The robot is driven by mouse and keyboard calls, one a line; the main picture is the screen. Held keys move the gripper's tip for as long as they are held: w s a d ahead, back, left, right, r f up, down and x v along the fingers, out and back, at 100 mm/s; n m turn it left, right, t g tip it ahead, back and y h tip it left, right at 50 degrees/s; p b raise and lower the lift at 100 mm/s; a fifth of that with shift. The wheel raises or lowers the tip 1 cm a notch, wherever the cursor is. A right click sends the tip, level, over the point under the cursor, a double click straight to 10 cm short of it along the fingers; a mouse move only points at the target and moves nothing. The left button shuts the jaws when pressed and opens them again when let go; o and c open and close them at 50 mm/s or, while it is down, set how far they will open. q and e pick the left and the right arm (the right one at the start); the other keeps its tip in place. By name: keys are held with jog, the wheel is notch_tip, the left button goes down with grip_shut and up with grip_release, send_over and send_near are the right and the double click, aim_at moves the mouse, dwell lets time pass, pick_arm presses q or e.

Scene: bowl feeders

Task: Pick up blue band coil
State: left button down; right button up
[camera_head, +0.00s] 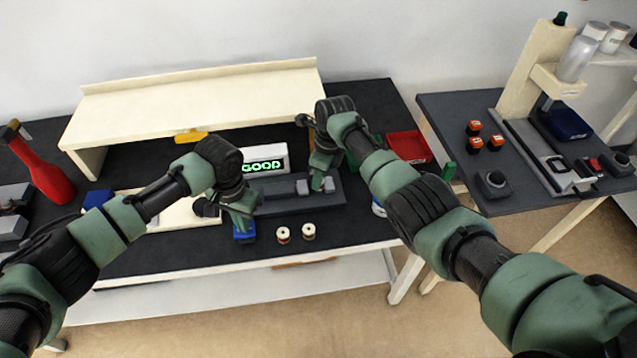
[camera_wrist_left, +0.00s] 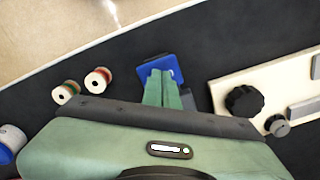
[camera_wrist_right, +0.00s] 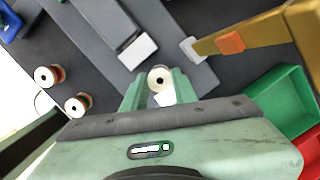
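A pale coil (camera_wrist_right: 160,78) shows end-on between the fingertips of my right gripper (camera_wrist_right: 159,88); any band on it is hidden. In the right wrist view the fingers are spread on either side of it, and contact cannot be told. In the head view my right gripper (camera_head: 321,182) is over the grey fixture (camera_head: 285,205). My left gripper (camera_head: 240,215) is low over a small blue object (camera_head: 244,235); in the left wrist view its fingers (camera_wrist_left: 162,80) are close together with nothing visible between them.
A white and blue round item (camera_head: 378,208) is partly hidden by my right arm; it also shows in the left wrist view (camera_wrist_left: 8,142). A red bin (camera_head: 409,147) and a green bin (camera_wrist_right: 275,105) are at the right. A lit GOOD display (camera_head: 264,164) stands behind the fixture.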

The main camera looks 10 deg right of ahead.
pick_arm(q)
jog(key=shift+s+f, duration=0.15)
pick_arm(e)
grip_shut()
notch_tip(320, 180, up, 10)
